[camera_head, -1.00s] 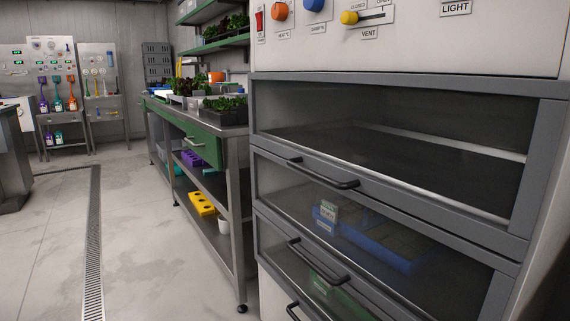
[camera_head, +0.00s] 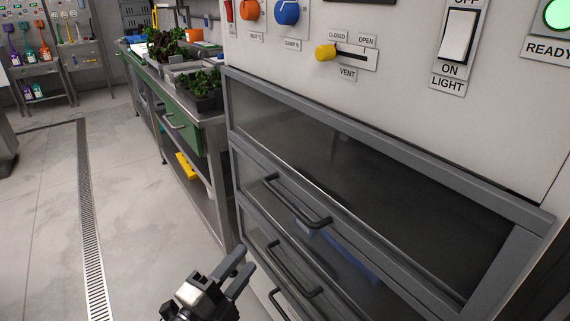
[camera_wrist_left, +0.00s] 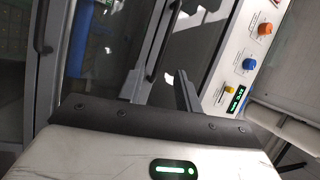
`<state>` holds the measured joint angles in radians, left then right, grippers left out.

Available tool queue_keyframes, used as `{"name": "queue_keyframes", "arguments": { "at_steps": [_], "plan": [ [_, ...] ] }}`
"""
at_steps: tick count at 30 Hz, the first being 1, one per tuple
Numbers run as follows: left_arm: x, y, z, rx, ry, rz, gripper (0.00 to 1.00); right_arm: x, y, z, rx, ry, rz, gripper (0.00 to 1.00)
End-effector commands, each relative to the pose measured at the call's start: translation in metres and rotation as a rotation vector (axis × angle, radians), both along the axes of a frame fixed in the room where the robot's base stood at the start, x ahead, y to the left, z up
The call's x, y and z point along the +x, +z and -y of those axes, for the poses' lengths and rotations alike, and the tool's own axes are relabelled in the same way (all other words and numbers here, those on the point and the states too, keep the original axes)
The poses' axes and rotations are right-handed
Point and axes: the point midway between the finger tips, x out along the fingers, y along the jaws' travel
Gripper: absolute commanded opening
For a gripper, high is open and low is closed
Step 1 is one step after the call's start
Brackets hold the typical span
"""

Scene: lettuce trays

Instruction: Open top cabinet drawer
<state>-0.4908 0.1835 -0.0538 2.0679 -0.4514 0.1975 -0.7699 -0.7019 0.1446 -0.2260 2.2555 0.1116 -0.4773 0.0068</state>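The cabinet (camera_head: 400,110) stands on the right with a stack of grey-framed, dark glazed fronts. The top front (camera_head: 340,170) shows no handle of its own below the control panel. A dark bar handle (camera_head: 297,203) sits on the rail just beneath it, at the top of the second front. Another handle (camera_head: 292,272) is lower down. My left gripper (camera_head: 244,259) is at the bottom of the head view, left of the handles and apart from them. Its two fingers are spread and empty. In the left wrist view a handle (camera_wrist_left: 161,45) shows beyond the fingers. My right gripper is not in view.
The control panel has a yellow vent lever (camera_head: 326,53), a blue knob (camera_head: 287,12) and a light switch (camera_head: 457,36). A metal bench (camera_head: 205,118) with plant trays stands left of the cabinet. The floor (camera_head: 130,220) to the left is clear.

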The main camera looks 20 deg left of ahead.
Motion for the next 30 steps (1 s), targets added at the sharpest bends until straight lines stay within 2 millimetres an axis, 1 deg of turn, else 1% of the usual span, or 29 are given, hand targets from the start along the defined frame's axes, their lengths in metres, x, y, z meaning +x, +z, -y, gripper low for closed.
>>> {"name": "queue_keyframes", "arguments": {
  "at_steps": [1,5,8,11,18,24,27,30],
  "plan": [
    [0.001,0.011,-0.002,0.054,0.002,0.021,0.34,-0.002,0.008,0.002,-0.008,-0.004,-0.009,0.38],
    [0.006,0.013,-0.002,0.123,0.003,0.051,0.34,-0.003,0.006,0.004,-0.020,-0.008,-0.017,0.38],
    [0.017,0.014,0.001,0.127,0.003,0.056,0.34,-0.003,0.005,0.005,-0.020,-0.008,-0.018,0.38],
    [0.034,0.018,0.005,0.125,0.002,0.056,0.34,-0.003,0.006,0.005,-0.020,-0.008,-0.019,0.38],
    [0.085,0.027,0.019,0.124,0.002,0.055,0.34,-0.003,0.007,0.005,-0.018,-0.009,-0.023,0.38],
    [0.123,0.033,0.030,0.120,0.002,0.053,0.34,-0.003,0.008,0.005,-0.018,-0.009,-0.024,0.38],
    [0.136,0.035,0.033,0.119,0.003,0.051,0.34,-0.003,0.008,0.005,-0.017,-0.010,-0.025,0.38],
    [0.146,0.036,0.036,0.120,0.003,0.050,0.34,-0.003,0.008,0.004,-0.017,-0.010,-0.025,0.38]
  ]
}}
